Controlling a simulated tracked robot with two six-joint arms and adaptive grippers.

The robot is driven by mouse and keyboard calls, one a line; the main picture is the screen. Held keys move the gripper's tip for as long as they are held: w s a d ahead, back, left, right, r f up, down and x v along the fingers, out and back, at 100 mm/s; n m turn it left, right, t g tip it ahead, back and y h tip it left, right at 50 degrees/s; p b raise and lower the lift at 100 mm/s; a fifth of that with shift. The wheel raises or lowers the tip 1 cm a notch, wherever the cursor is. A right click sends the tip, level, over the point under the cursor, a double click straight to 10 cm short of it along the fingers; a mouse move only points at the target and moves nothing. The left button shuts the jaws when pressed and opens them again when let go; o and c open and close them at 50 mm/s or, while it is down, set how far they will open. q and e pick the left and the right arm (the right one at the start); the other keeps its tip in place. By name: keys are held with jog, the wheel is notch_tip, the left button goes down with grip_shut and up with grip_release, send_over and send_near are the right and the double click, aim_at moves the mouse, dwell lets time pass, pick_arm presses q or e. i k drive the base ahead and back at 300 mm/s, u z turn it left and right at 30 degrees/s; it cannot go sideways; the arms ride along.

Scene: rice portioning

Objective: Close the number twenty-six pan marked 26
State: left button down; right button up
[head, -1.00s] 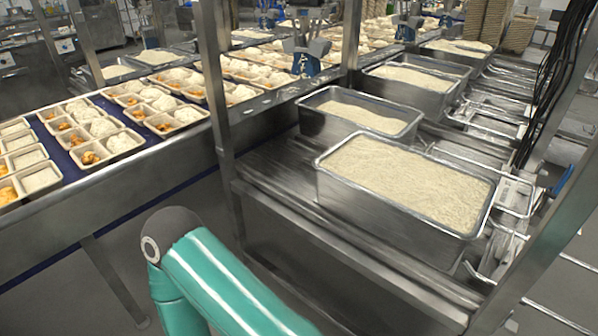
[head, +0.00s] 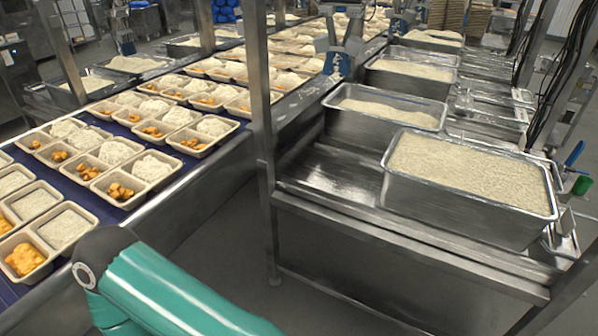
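Several open steel pans of white rice stand on a metal rack on the right. The nearest pan (head: 468,212) is the largest in view, and a second pan (head: 386,124) stands behind it. A third pan (head: 412,80) is farther back. These pans show their rice, with no lid over them. I cannot read a 26 on any of them. One teal arm of mine crosses the bottom left, but its gripper is out of the picture. The other gripper is not in view either.
A blue conveyor (head: 85,183) carries several food trays (head: 195,153) on the left. A steel post (head: 262,120) stands between the conveyor and the rack (head: 420,262). Grey floor (head: 225,235) is clear between them. A green-and-blue handled item (head: 581,185) is at the right.

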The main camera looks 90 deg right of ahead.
aim_at(493, 198)
jog(key=u, duration=0.7)
jog(key=i, duration=0.25)
jog(key=z, duration=2.75)
jog(key=i, duration=0.3)
jog(key=z, duration=2.1)
jog(key=k, duration=0.5)
jog(key=z, duration=0.55)
jog(key=i, duration=1.55)
jog(key=u, duration=0.45)
